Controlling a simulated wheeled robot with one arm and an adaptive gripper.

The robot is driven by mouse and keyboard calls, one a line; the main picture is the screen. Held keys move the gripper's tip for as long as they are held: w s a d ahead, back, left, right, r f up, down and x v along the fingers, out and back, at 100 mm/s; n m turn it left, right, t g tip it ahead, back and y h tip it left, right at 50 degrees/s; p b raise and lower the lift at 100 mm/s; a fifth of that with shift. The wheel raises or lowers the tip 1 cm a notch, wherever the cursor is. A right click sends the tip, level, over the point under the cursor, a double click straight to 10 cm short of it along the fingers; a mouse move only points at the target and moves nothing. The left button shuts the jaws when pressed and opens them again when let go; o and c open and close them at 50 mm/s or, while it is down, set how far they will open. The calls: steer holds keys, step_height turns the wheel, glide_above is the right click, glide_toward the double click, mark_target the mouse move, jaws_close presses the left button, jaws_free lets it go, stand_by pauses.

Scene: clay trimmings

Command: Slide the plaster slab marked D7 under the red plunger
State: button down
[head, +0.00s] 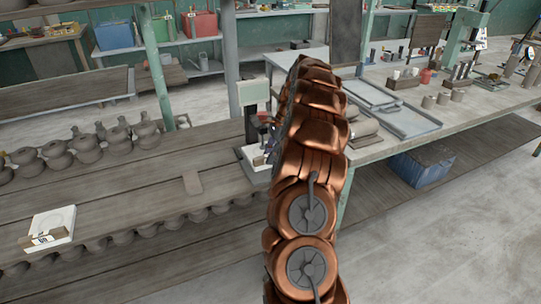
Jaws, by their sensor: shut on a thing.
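My copper-coloured arm rises through the middle of the head view and covers what lies behind it. My gripper is hidden behind it; small dark and bluish parts at its left edge are too small to make out. A pale press-like device (253,92) stands on the bench just left of the arm. A white slab (253,153) lies low at that device, partly covered by the arm. I cannot read D7 on either slab. No red plunger can be made out clearly.
Several clay pots (85,148) line the bench's back left. A small flat brown piece (192,183) lies on the otherwise clear planks between the slabs. A worktable (460,112) with trays and cups stands right of the arm, with a blue crate (422,165) beneath.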

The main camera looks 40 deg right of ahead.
steer(key=c, duration=1)
jaws_free()
steer(key=shift+v, duration=3.2)
steer(key=shift+d+r, duration=0.15)
steer(key=shift+r, duration=0.4)
steer(key=shift+s, duration=0.15)
